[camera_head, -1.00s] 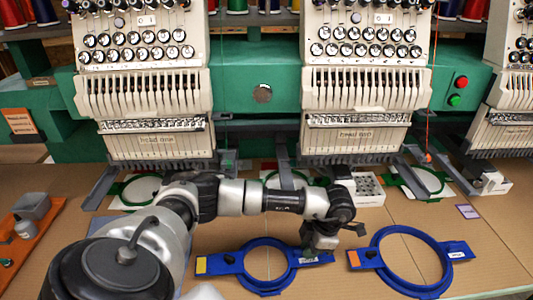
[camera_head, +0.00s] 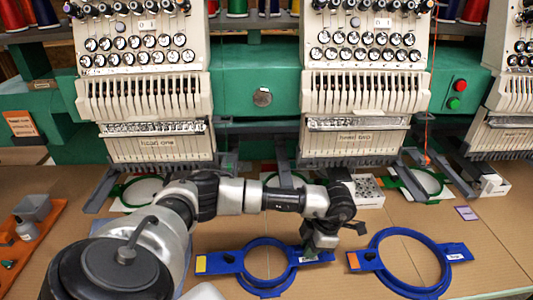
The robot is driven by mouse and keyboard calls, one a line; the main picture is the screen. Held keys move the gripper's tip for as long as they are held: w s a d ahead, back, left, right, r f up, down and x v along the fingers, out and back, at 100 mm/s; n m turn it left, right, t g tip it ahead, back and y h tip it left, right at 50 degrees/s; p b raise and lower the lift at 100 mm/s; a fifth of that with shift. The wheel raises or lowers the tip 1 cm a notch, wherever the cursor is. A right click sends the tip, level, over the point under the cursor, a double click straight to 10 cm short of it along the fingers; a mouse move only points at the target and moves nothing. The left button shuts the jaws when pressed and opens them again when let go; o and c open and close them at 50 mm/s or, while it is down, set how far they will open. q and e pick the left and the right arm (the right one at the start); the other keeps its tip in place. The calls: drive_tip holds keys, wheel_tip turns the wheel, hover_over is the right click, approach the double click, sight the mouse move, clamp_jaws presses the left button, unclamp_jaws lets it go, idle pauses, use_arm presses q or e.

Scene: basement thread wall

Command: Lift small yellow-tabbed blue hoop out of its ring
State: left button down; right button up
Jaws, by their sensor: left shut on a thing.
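The small blue hoop (camera_head: 243,284) with a yellow tab (camera_head: 201,264) at its left end lies flat-looking on the brown table. Its blue ring and bars show in front of the machines. My left gripper (camera_head: 309,253) points down and is shut on the hoop's right bar, near its white label. The fingertips partly cover that bar. I cannot tell whether the hoop is clear of the ring around it. My right gripper is not in view.
A larger blue hoop (camera_head: 380,282) with an orange tab lies close on the right. Green hoops (camera_head: 141,190) lie under the machine heads (camera_head: 352,136) behind. An orange tray (camera_head: 48,240) stands at the left. Bare table (camera_head: 490,232) shows at the right.

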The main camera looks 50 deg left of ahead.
use_arm(q)
drive_tip(key=shift+r+p, duration=0.35)
drive_tip(key=shift+r, duration=0.6)
drive_tip(key=shift+r+p, duration=2.1)
drive_tip(key=shift+r, duration=0.8)
